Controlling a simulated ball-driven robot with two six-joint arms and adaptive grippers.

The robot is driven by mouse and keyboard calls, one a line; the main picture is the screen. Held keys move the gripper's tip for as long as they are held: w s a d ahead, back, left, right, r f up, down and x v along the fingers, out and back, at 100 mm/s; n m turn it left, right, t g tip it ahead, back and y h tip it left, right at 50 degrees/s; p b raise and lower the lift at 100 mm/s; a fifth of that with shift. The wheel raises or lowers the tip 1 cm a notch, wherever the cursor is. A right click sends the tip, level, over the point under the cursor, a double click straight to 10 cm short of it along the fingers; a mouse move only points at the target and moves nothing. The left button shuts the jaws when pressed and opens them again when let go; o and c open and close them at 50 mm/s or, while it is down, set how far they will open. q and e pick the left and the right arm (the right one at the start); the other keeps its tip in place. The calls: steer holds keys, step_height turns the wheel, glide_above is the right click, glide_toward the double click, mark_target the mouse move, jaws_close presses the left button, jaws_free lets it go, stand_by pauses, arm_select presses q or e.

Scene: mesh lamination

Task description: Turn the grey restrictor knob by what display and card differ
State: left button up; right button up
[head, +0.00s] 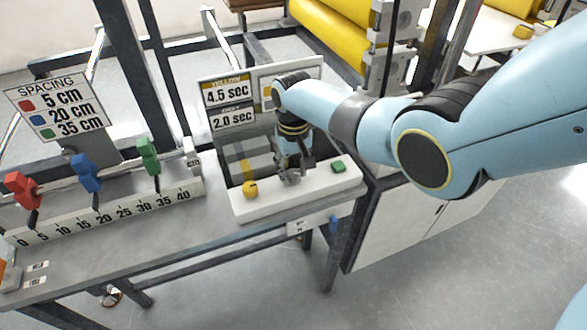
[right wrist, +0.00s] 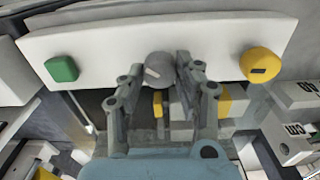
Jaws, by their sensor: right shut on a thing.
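The grey restrictor knob (right wrist: 158,66) sits on a white panel (right wrist: 215,40) between a green button (right wrist: 62,69) and a yellow knob (right wrist: 261,65). It bears a pale slanted mark. My right gripper (right wrist: 160,74) is shut on the grey knob; in the head view my right gripper (head: 291,177) reaches down onto the panel and hides the knob. A card (head: 229,104) behind reads 4.5 sec on its upper line, apparently yellow, and 2.0 sec below. The display panel beside it (head: 309,70) is mostly covered by my arm, its reading hidden. My left gripper is out of view.
Left on the bench is a 0–40 scale (head: 120,214) with red (head: 21,187), blue (head: 86,174) and green (head: 148,157) sliders. A spacing sign (head: 58,105) reads 5, 20 and 35 cm. Yellow rolls (head: 335,40) stand at the back.

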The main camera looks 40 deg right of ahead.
mark_target(293, 173)
steer(key=o, duration=1.1)
steer(key=shift+o, duration=0.2)
steer(key=shift+r, duration=0.1)
step_height(293, 173, up, 12)
